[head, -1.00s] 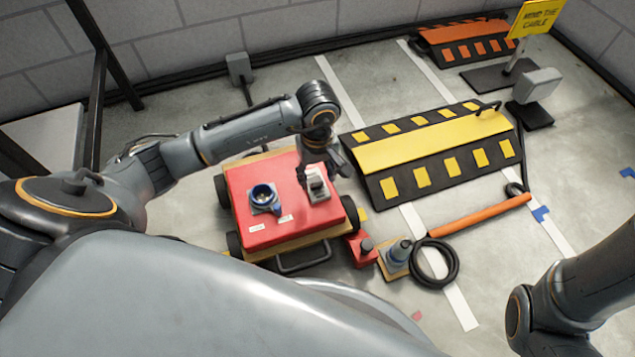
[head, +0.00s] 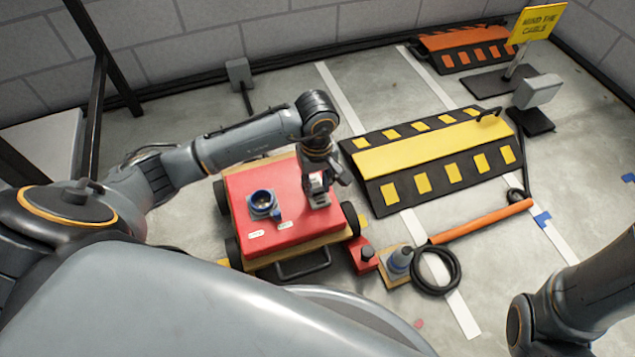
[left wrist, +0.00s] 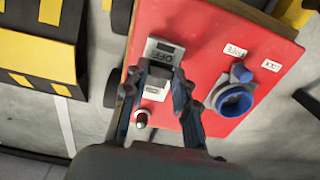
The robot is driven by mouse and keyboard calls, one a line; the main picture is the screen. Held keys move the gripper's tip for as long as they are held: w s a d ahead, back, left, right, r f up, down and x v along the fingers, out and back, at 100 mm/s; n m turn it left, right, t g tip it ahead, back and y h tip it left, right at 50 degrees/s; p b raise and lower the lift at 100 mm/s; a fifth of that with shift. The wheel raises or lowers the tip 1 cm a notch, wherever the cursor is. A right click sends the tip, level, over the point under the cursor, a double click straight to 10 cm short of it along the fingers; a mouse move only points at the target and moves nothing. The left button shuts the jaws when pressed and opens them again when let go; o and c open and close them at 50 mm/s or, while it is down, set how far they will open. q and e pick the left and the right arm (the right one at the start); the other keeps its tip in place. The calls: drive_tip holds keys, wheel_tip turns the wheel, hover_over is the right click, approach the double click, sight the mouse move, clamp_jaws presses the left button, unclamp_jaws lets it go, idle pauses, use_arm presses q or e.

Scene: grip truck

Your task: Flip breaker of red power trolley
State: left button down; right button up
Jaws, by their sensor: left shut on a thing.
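The red power trolley (head: 285,228) stands left of centre on black wheels. Its grey breaker (head: 318,199) is at the right side of the red top. In the left wrist view the breaker (left wrist: 163,50) shows an "OFF" label at its far end. My left gripper (left wrist: 160,80) reaches down from above, its two fingers on either side of the breaker's lever and shut on it; the fingers partly hide the lever. In the head view the left gripper (head: 320,184) is right over the breaker. My right gripper is out of view; only part of that arm shows.
A blue round socket (head: 263,203) sits beside the breaker, with labels reading "FREE" and "LOCK". A yellow-black cable ramp (head: 440,155) lies beyond.

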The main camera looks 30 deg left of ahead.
sight(311, 178)
use_arm(q)
drive_tip(key=shift+w+a+g+h, duration=0.45)
drive_tip(key=shift+g+h, duration=0.15)
drive_tip(key=shift+h, duration=0.1)
drive_tip(key=shift+w+a+g+h+b, duration=0.3)
drive_tip(key=shift+g+h+b, duration=0.1)
drive_tip(key=shift+g+h, duration=0.25)
drive_tip(key=g+h+b, duration=0.1)
drive_tip(key=b, duration=0.1)
drive_tip(key=w+a+g+h+b, duration=0.1)
drive_tip(key=b, duration=0.1)
drive_tip(key=f+g+h+b, duration=0.1)
drive_tip(key=h+b, duration=0.1)
drive_tip(key=shift+w+a+b, duration=0.15)
drive_tip(key=shift+a+b, duration=0.1)
drive_tip(key=shift+b, duration=0.05)
drive_tip(key=shift+w+a+f+g+h+b, duration=0.1)
drive_tip(key=shift+w+a+g+h+b, duration=0.15)
drive_tip(key=shift+g+h+b, duration=0.6)
drive_tip(key=c, duration=1)
unclamp_jaws()
drive_tip(key=shift+c, duration=0.2)
drive_tip(key=shift+a, duration=0.1)
